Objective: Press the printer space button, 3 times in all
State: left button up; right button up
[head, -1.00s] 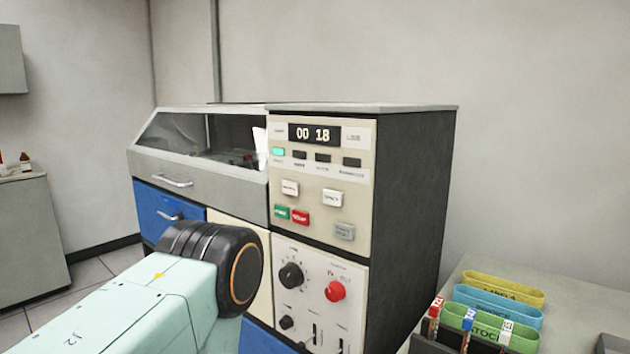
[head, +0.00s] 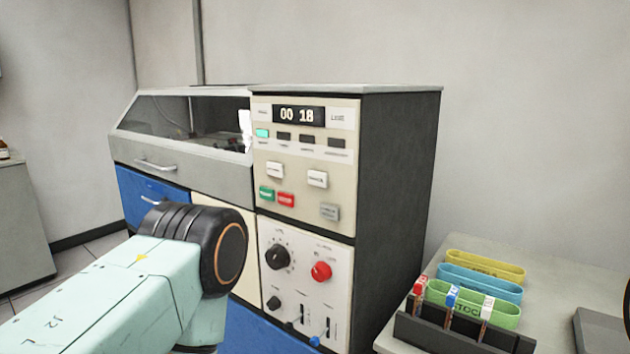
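The printer's cream control panel (head: 300,232) faces me, with a display (head: 299,115) reading 00 18. Below its indicator row are two white buttons, one on the left (head: 275,169) and one on the right (head: 317,179). A green button (head: 267,194), a red button (head: 286,199) and a grey button (head: 330,212) sit lower. The button labels are too small to read surely, so I cannot tell which is the space button. A mint link of my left arm with a black joint stands in front of the machine's lower left. Neither gripper shows.
The machine's lower panel has a black knob (head: 277,256) and a red knob (head: 321,271). On the right, a grey table (head: 570,285) holds yellow (head: 485,266), blue (head: 480,284) and green (head: 470,304) bands and a dark rack (head: 455,334) of marker-like items.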

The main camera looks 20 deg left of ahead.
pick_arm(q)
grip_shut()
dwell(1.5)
